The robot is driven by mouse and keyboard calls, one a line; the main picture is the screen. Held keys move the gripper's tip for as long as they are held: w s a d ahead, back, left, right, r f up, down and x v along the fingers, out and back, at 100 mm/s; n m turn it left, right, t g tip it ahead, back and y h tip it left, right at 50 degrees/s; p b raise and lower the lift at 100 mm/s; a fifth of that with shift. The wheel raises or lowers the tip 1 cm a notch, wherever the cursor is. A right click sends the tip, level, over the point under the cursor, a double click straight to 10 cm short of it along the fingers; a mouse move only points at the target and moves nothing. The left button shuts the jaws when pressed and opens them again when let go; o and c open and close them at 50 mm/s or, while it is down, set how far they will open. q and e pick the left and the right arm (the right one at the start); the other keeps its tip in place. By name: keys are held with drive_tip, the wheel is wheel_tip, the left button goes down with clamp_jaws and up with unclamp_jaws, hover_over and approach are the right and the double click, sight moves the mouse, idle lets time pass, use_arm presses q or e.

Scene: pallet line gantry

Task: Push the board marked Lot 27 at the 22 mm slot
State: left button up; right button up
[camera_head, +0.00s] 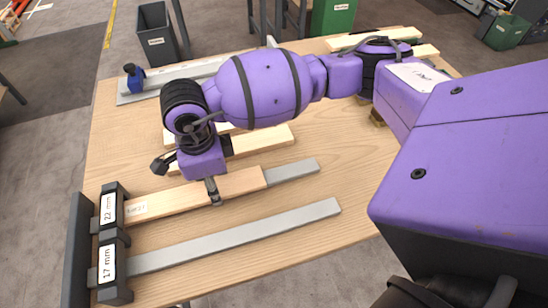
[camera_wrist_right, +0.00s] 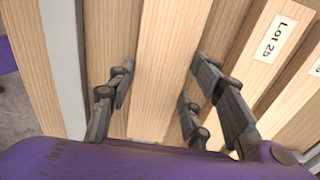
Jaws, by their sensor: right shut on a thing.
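The board marked Lot 27 (camera_head: 240,184) is light wood and lies on a grey rail, its labelled left end close to the slot marked 22 mm (camera_head: 108,208). I cannot tell whether that end is inside the slot. My right gripper (camera_head: 213,188) is over the board from above, its fingers shut across the board's sides. In the right wrist view, the fingers (camera_wrist_right: 160,90) stand on both sides of the pale board (camera_wrist_right: 157,60). The slot marked 17 mm (camera_head: 108,260) is in front, with a bare grey rail (camera_head: 240,233).
Other boards (camera_head: 262,143) lie just behind; one marked Lot 25 (camera_wrist_right: 277,42) shows in the right wrist view. More boards (camera_head: 372,39) lie at the back right.

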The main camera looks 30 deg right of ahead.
sight(234, 182)
drive_tip(key=shift+s+d+f, duration=0.1)
drive_tip(key=shift+s+d, duration=0.15)
drive_tip(key=shift+d, duration=0.55)
drive_tip(key=shift+s+d+r, duration=0.1)
drive_tip(key=shift+s+d, duration=0.15)
drive_tip(key=shift+d, duration=0.5)
drive_tip(key=shift+s+d+f, duration=0.1)
drive_tip(key=shift+s+d, duration=0.15)
drive_tip(key=shift+d, duration=0.55)
drive_tip(key=o, duration=1.3)
drive_tip(key=shift+w, duration=0.1)
drive_tip(key=shift+r, duration=0.2)
drive_tip(key=shift+w+r, duration=0.1)
drive_tip(key=shift+r, duration=0.2)
wheel_tip(234, 182, up, 11)
